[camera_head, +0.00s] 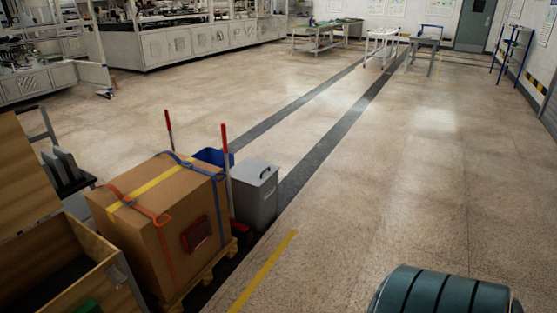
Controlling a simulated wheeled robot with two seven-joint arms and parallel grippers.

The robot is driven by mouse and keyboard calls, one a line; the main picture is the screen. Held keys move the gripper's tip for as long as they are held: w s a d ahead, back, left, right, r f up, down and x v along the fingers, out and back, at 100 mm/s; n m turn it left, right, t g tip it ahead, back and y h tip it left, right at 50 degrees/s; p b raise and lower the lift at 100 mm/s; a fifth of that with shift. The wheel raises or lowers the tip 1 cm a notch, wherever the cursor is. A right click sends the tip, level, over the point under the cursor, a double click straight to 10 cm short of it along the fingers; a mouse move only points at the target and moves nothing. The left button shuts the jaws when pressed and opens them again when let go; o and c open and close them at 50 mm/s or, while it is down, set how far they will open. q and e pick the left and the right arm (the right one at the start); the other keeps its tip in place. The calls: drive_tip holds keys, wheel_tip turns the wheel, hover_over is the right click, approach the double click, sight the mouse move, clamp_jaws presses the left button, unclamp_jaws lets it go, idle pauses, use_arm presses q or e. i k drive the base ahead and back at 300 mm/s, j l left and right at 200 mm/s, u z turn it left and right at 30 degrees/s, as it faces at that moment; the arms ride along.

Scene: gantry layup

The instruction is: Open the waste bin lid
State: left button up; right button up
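The grey waste bin (254,200) stands on the floor left of the middle, beside a strapped cardboard box. Its grey lid (252,168) lies on top and looks closed. A dark handle (264,174) shows on the lid. The bin's left side is partly hidden behind a red and grey post. Neither of my grippers is in view.
The large strapped box (158,222) sits on a wooden pallet left of the bin. A blue bin (212,157) is behind it. An open wooden crate (112,272) is at lower left. A dark teal ridged object (440,293) is at lower right. Floor right of the bin is clear.

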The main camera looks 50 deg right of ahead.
sight(253, 172)
drive_tip(key=z, duration=1.45)
drive_tip(key=i+l, duration=0.2)
drive_tip(key=i, duration=0.3)
drive_tip(key=i+l, duration=0.25)
drive_tip(key=i, duration=0.25)
drive_tip(key=i+l, duration=0.2)
drive_tip(key=i, duration=0.25)
drive_tip(key=i+l, duration=0.2)
drive_tip(key=i, duration=0.3)
drive_tip(key=i+l, duration=0.2)
drive_tip(key=i, duration=0.3)
drive_tip(key=i+l, duration=0.25)
drive_tip(key=i, duration=0.25)
drive_tip(key=i+l, duration=0.2)
drive_tip(key=i, duration=0.3)
